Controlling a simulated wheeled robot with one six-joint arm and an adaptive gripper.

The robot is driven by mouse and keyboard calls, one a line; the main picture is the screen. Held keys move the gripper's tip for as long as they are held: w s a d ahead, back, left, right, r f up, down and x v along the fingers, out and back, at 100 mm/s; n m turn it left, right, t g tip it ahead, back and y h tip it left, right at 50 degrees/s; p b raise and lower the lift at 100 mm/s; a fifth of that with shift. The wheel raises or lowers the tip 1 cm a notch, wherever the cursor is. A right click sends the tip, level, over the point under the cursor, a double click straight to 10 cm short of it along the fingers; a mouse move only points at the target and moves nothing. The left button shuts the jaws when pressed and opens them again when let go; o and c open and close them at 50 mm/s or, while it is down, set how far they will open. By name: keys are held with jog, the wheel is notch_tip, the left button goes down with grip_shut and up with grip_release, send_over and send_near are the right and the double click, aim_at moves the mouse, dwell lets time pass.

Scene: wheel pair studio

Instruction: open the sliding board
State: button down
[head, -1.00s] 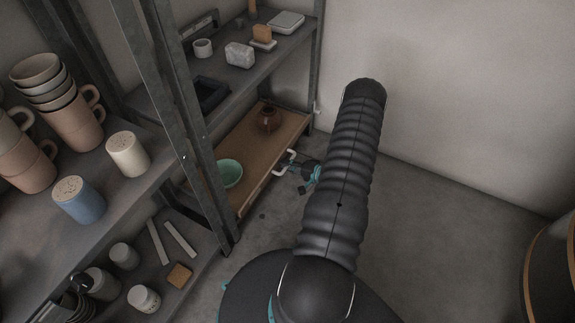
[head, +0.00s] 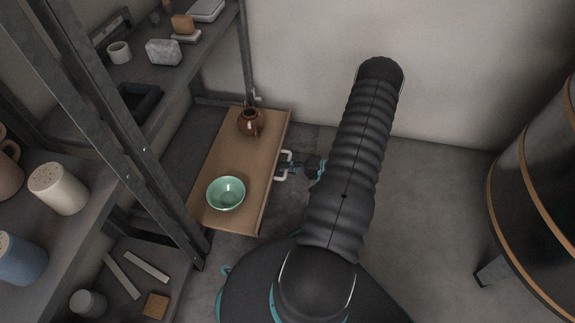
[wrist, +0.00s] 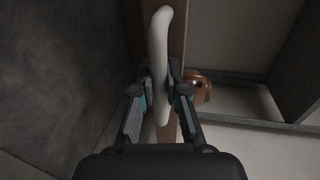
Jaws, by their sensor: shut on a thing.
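The sliding board (head: 243,160) is a brown wooden shelf board standing out from the metal shelf unit in the head view. A pale bar handle (head: 281,178) is fixed to its front edge, and it also shows in the wrist view (wrist: 158,50). My gripper (head: 293,169) is at the handle, partly hidden behind my arm. In the wrist view my gripper (wrist: 158,88) has its two fingers closed on the handle, one on each side. A green bowl (head: 226,193) and a brown jug (head: 250,122) stand on the board.
Metal shelf posts (head: 128,140) rise left of the board. Shelves hold cups, a white stone block (head: 163,52) and a dark tray (head: 137,101). A large dark round vessel with tan bands (head: 540,190) stands at the right. The floor (head: 430,200) between is clear.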

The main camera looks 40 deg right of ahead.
jog(key=shift+s+d, duration=0.15)
jog(key=shift+s, duration=0.1)
jog(key=c, duration=1.2)
grip_release()
jog(key=shift+d, duration=0.1)
jog(key=v, duration=1.2)
jog(key=shift+w, duration=0.1)
